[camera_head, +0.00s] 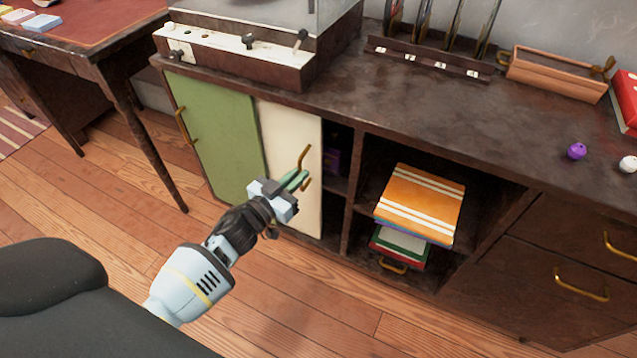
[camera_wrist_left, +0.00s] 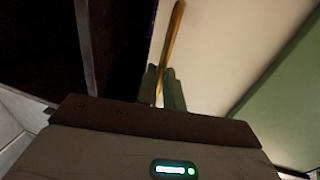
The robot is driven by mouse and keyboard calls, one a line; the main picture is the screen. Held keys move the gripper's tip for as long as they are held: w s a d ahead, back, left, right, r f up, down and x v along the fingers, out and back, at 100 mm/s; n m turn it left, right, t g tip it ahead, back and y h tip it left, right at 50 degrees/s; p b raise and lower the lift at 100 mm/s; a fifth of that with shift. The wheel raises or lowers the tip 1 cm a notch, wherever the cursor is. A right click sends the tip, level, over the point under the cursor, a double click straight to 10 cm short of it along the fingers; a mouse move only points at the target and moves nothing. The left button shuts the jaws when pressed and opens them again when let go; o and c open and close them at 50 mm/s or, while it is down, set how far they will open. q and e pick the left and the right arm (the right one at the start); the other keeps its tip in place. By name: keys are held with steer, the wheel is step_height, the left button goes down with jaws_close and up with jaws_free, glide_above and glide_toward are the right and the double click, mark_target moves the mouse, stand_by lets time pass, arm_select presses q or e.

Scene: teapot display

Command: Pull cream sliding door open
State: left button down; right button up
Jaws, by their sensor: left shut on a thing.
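The cream sliding door (camera_head: 285,128) is in the cabinet front, to the right of the green door (camera_head: 215,135). Its upright brass handle (camera_head: 305,158) is near its right edge. My left gripper (camera_head: 298,181) is shut on this handle, with its greenish fingers around the lower part. In the left wrist view the brass handle (camera_wrist_left: 171,40) rises between the fingers (camera_wrist_left: 165,90), with the cream door (camera_wrist_left: 225,50) behind it. A dark open gap (camera_head: 338,165) shows right of the cream door. My right gripper is not in view.
The open shelf to the right holds an orange striped stack (camera_head: 420,200) and other flat items below. Drawers with brass handles (camera_head: 580,285) are at far right. A record player (camera_head: 240,50) stands on top. The wooden floor in front is clear.

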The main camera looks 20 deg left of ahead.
arm_select(q)
steer(key=a, duration=1)
steer(key=shift+w+a, duration=0.15)
steer(key=shift+a, duration=0.25)
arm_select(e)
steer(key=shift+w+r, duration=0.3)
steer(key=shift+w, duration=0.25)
arm_select(q)
steer(key=c, duration=1.7)
jaws_free()
steer(key=shift+o, duration=0.8)
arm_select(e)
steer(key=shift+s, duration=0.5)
